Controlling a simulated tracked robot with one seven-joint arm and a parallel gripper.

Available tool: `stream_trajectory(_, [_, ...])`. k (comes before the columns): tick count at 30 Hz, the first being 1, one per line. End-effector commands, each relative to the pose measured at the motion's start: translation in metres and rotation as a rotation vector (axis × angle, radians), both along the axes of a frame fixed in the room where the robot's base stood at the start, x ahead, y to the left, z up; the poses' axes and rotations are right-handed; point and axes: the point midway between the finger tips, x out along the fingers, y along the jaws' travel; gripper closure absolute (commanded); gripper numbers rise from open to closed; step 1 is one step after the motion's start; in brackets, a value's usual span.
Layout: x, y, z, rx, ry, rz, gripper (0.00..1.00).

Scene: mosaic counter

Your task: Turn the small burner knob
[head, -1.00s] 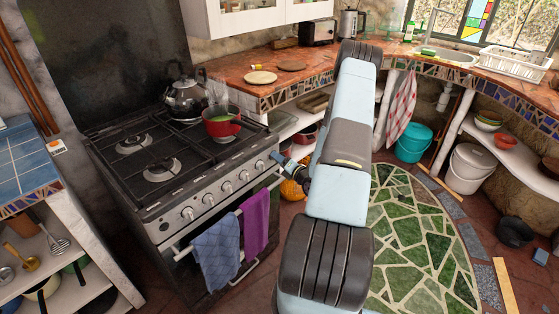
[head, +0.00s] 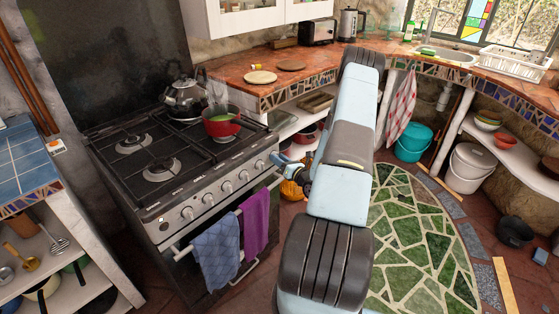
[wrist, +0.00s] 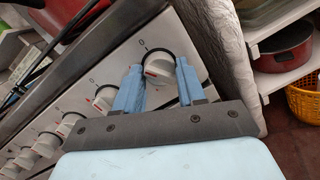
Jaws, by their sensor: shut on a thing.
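The cooker's front panel (head: 215,197) carries a row of white knobs. In the wrist view, my gripper (wrist: 159,82) has its two light blue fingers on either side of the knob (wrist: 159,66) at the right end of the row, shut on it. The knob has a dark ring around its base and a small mark printed on the panel above it. Its exact angle is hard to read. In the head view, my gripper (head: 277,158) is at the right end of the panel, and this knob is mostly hidden there.
A red pot (head: 222,127) and a kettle (head: 185,100) stand on the hob. A blue towel (head: 216,250) and a purple towel (head: 256,222) hang from the oven rail. An orange basket (wrist: 304,105) is on the floor to the right.

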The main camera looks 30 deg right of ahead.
Motion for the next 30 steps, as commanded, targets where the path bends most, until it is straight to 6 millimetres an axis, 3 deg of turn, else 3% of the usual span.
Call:
stream_trajectory(15, [-0.0008, -0.0006, -0.0027, -0.368, -0.095, -0.001, 0.91])
stream_trajectory(30, [-0.001, 0.0, -0.0033, -0.464, -0.121, 0.001, 0.91])
